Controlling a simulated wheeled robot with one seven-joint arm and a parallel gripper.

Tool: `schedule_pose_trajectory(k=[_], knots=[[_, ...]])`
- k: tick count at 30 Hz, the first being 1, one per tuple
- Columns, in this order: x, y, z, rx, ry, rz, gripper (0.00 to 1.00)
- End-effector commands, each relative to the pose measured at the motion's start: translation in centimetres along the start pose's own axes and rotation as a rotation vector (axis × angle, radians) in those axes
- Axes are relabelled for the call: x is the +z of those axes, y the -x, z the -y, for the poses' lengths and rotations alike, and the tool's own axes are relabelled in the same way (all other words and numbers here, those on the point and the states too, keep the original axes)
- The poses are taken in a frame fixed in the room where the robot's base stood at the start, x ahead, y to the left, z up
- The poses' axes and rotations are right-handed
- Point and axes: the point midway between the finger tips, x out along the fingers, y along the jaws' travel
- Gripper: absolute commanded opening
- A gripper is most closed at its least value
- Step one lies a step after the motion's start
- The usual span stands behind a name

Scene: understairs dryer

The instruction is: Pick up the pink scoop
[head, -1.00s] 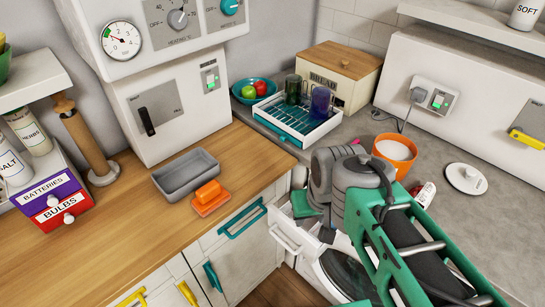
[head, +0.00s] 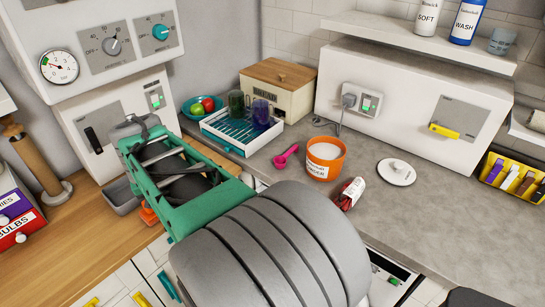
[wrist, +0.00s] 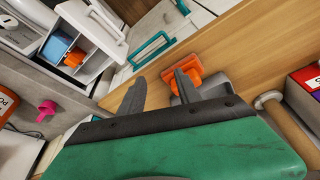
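The pink scoop (head: 286,156) lies on the grey worktop, just left of an orange tub (head: 325,160) of white powder. In the wrist view the pink scoop (wrist: 46,110) is at the far left, well apart from my gripper. My gripper (wrist: 161,90) is open, its two grey fingers spread with nothing held between them. It is over the wooden counter side, near an orange block on an orange dish (wrist: 184,68). In the head view my own arm hides the fingers.
A dish rack (head: 240,132) with two mugs stands left of the scoop. A dark red packet (head: 350,193) and a white lid (head: 397,173) lie to its right. An open drawer (wrist: 82,45) shows in the wrist view. The worktop front right is clear.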

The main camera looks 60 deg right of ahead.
Motion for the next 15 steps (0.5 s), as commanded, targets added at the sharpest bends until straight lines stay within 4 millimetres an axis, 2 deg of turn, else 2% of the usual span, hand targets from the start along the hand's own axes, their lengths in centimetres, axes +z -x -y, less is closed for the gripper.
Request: schedule_pose_trajectory(k=[1,2,3,5,6,7,9,10,12,15], knots=[[-4.2,-0.4,-5.7,0.068,-0.192,0.002,0.40],[-6.2,-0.8,-9.2,0.105,-0.302,-0.004,0.40],[-8.2,-1.4,-14.1,0.155,-0.444,-0.012,0.40],[-9.9,-2.0,-21.3,0.222,-0.634,-0.024,0.40],[-10.3,-2.4,-25.5,0.260,-0.742,-0.033,0.40],[-10.4,-2.6,-28.3,0.285,-0.809,-0.039,0.40],[-10.1,-3.0,-33.3,0.330,-0.932,-0.051,0.40],[-9.9,-3.1,-34.8,0.344,-0.969,-0.055,0.40],[-9.5,-3.5,-37.0,0.363,-1.020,-0.060,0.40],[-9.2,-4.5,-38.1,0.371,-1.039,-0.061,0.40]])
